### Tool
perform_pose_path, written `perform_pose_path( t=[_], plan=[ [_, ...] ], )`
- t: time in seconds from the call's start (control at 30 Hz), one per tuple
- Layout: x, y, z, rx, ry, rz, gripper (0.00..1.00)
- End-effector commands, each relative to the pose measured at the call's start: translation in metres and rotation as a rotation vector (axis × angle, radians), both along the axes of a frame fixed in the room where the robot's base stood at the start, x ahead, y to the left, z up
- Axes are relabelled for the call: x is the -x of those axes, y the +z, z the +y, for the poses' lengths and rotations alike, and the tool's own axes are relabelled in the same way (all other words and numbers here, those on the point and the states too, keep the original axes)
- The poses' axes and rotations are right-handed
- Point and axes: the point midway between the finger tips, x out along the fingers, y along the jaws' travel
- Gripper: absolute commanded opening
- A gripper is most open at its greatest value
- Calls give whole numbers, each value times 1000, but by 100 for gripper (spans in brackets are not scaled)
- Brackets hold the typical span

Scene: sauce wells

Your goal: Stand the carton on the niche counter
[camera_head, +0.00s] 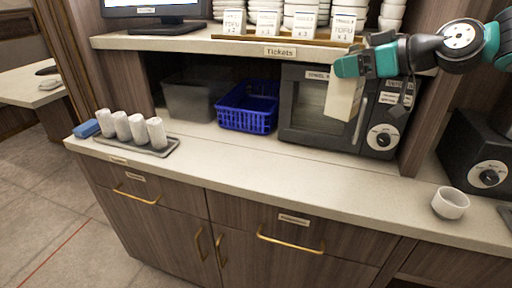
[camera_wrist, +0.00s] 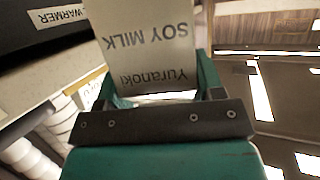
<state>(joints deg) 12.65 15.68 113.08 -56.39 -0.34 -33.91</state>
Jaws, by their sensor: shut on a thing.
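The carton (camera_head: 343,98) is a pale box held in my gripper (camera_head: 362,68), tilted a little, in front of the towel warmer in the head view. In the wrist view the carton (camera_wrist: 148,45) reads "SOY MILK" and "Yuranoki" upside down, between the two green fingers of my gripper (camera_wrist: 155,92). My gripper is shut on it. The niche counter (camera_head: 200,132) is the pale surface under the shelf. The carton hangs above this counter, apart from it as far as I can tell.
A blue basket (camera_head: 247,108) and a grey bin (camera_head: 188,97) stand in the niche, left of the towel warmer (camera_head: 318,112). A tray (camera_head: 150,149) with rolled white towels lies at the left. A white cup (camera_head: 450,203) stands at the right. The front counter strip between is clear.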

Motion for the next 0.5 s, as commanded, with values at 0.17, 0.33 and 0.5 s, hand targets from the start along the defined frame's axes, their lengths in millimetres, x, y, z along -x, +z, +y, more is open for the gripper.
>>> perform_pose_path(
  t=[0.17, 0.33, 0.5],
  plan=[
    [0, -6, -4, -1, -6, 2, 21],
    [0, -44, -5, -5, -8, 9, 21],
    [0, -91, -4, -5, -8, 10, 21]
  ],
)
